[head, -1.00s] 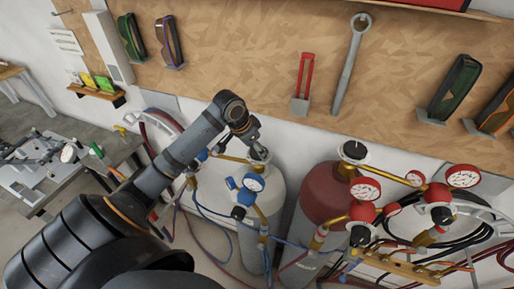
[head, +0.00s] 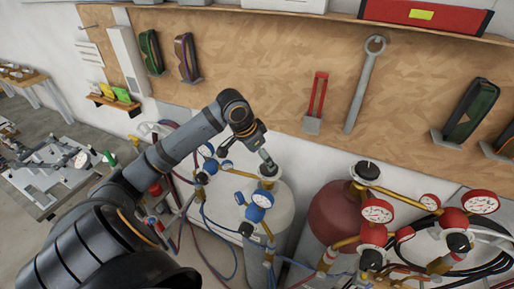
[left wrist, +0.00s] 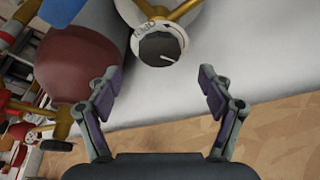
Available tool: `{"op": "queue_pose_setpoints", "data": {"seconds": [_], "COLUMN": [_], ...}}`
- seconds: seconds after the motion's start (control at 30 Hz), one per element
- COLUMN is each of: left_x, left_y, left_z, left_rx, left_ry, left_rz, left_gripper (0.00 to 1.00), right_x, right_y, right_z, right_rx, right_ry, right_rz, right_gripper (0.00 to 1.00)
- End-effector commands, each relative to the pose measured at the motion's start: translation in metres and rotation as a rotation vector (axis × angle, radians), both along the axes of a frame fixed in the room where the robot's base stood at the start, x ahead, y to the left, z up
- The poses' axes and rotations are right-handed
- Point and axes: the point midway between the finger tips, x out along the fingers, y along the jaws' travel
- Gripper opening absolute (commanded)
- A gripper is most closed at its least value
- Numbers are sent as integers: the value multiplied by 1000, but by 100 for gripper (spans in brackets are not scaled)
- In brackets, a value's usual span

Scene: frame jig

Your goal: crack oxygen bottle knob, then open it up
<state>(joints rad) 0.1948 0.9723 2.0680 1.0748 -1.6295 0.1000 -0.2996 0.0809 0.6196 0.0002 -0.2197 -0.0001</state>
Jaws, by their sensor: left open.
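The oxygen bottle (head: 288,205) is the pale grey cylinder against the wall, left of the red one. Its dark knob (left wrist: 161,48), with a white pointer line, sits in a white marked ring on a brass fitting in the left wrist view. The knob is small and mostly hidden at the bottle's top in the head view. My left gripper (left wrist: 157,85) is open and empty. Its fingers are spread to either side below the knob in the picture, apart from it. In the head view it is just above the bottle's top. My right gripper is not in view.
The red cylinder (head: 335,213) stands close on the right, with red gauges (head: 377,210) and brass pipes. Blue gauges (head: 262,199) and hoses hang in front of the oxygen bottle. A wooden tool board (head: 270,75) is behind, with a wrench (head: 364,85).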

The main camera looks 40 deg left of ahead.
Motion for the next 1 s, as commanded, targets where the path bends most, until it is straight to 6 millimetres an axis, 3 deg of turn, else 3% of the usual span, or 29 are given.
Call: {"op": "queue_pose_setpoints", "data": {"seconds": [0.23,0.4,1.0], "left_x": [-16,-21,-24], "left_y": [8,10,8], "left_z": [41,51,60], "left_rx": [9,8,-2], "left_ry": [1,2,1], "left_rz": [2,0,1], "left_gripper": [80,80,80], "right_x": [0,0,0], "right_y": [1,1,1], "right_z": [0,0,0], "right_rx": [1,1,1], "right_ry": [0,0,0], "right_rz": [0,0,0], "right_gripper": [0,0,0]}}
